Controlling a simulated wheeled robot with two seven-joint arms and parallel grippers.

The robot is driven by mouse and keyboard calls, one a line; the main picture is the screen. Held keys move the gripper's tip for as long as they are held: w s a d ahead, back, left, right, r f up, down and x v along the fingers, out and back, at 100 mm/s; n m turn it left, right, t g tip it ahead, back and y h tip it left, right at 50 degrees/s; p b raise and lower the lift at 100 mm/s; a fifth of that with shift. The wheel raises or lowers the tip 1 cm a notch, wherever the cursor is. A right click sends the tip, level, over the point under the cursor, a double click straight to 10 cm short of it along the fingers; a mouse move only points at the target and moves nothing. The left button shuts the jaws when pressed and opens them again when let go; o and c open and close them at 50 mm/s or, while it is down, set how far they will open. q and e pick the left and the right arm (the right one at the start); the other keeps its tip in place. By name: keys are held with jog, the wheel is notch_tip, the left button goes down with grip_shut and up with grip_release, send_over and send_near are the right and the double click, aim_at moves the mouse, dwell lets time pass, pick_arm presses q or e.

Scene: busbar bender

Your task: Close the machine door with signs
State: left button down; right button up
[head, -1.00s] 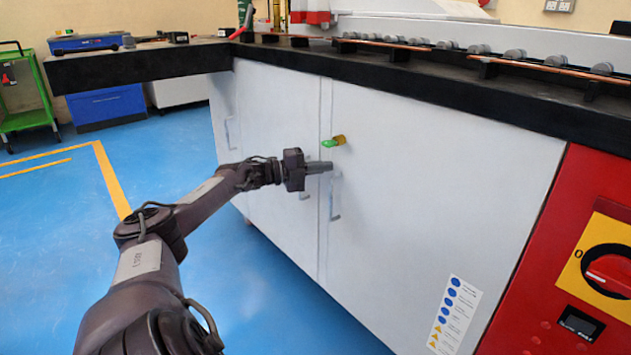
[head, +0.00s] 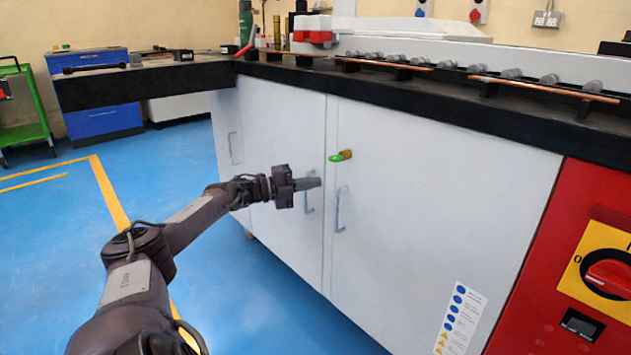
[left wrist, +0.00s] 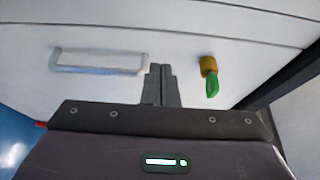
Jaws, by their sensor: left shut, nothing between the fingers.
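The white machine door with signs (head: 430,200) appears flush with the cabinet front. It carries a strip of blue and yellow signs (head: 460,318) at its lower right and a handle (head: 341,209) near its left edge. A yellow-green key or latch (head: 342,156) sits above the handle; it also shows in the left wrist view (left wrist: 210,75). My left gripper (head: 318,183) is shut and empty, in front of the seam beside the handles. In the left wrist view its fingers (left wrist: 161,85) lie between a handle (left wrist: 99,61) and the latch. Contact with the door cannot be told.
A second white door (head: 280,150) with a handle (head: 309,192) is left of the seam. The black worktop (head: 440,108) overhangs the doors. A red panel with a rotary switch (head: 607,274) is at the right. Blue floor (head: 240,300) in front is clear.

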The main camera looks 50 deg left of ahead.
pick_arm(q)
jog(key=s+a, duration=0.5)
jog(key=s, duration=0.1)
jog(key=shift+a+f, duration=0.3)
